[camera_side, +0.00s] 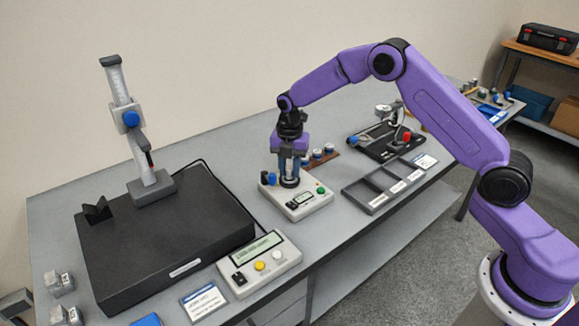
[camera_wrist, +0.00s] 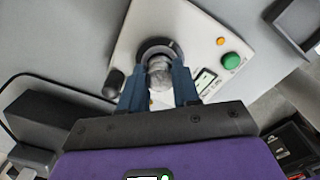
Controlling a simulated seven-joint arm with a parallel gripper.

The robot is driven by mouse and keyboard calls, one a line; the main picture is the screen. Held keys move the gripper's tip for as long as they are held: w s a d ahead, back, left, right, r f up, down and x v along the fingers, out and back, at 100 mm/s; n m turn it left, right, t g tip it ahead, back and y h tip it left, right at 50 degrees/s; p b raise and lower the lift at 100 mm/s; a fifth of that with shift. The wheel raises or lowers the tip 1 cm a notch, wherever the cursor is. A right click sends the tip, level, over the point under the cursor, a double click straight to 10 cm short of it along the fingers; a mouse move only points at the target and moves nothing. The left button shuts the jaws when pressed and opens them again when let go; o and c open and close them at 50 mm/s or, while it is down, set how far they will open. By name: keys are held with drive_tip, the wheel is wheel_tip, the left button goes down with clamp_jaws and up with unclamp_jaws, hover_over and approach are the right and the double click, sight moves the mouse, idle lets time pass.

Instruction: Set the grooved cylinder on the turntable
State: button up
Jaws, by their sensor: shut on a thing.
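My gripper (camera_side: 290,174) points down over the turntable (camera_side: 289,183), a dark round disc on a pale instrument box (camera_side: 303,207). In the wrist view its two blue fingers (camera_wrist: 158,85) are shut on a small grey metal cylinder (camera_wrist: 158,67), which I take as the grooved cylinder; its grooves are not clear. The turntable's dark ring (camera_wrist: 157,43) shows around and behind the cylinder. The cylinder is at or just above the disc; I cannot tell whether it touches. In the side view the fingers mostly hide it.
A brown rack with several small cylinders (camera_side: 318,155) stands behind. A black slab with a height gauge (camera_side: 150,188) is left; a grey divided tray (camera_side: 377,200) is right.

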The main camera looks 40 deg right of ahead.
sight(290, 168)
drive_tip(key=shift+f, duration=0.3)
drive_tip(key=o, duration=1.5)
drive_tip(key=shift+r, duration=3.5)
